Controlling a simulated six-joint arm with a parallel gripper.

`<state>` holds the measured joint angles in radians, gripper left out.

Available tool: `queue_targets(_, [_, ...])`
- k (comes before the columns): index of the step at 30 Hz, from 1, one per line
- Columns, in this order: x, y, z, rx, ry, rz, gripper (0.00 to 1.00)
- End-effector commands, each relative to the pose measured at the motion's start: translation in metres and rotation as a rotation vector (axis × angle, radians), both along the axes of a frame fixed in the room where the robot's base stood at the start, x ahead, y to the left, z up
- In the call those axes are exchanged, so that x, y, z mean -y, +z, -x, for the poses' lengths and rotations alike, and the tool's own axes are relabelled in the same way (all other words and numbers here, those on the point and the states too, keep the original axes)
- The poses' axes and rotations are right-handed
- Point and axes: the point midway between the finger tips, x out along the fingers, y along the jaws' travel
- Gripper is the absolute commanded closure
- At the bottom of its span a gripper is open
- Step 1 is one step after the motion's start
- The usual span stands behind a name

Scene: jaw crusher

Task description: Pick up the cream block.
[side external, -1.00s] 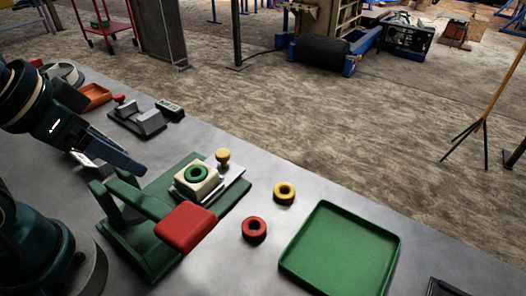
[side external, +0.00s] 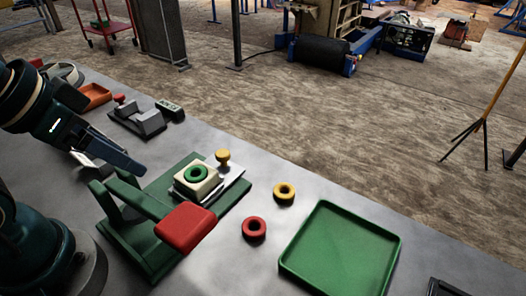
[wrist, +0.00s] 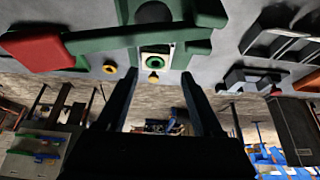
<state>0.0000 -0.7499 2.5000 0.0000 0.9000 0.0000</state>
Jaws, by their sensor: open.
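The cream block (side external: 209,189) sits on a pale metal plate on the green jaw crusher (side external: 152,255), with a green ring (side external: 196,174) on top of it. A yellow knob (side external: 222,156) stands at the plate's far end. The crusher's red-ended lever (side external: 186,228) lies just in front of the block. My gripper (side external: 138,168) is open and empty, above and to the left of the block. In the wrist view the two dark fingers (wrist: 157,88) are spread, with the cream block (wrist: 146,62) beyond them, between their tips in the picture.
A yellow ring (side external: 284,193) and a red ring (side external: 254,229) lie right of the crusher. A green tray (side external: 340,255) is farther right. A grey fixture (side external: 140,118) and an orange tray (side external: 95,96) stand at the back left.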

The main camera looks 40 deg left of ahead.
Motion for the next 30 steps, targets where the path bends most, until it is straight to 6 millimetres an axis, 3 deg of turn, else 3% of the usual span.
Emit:
queue_targets(1, [0.0, 0.0, 0.0, 0.0, 0.0, 0.0, 0.24])
queue_targets(3, [0.0, 0.0, 0.0, 0.0, 0.0, 0.0, 0.0])
queue_targets(13, [0.0, 0.006, -0.001, 0.003, 0.0, 0.0, 0.0])
queue_targets(22, [0.0, 0.054, -0.001, -0.001, 0.006, 0.004, 0.0])
queue_targets(30, [0.009, 0.042, -0.011, -0.274, 0.268, 0.234, 0.0])
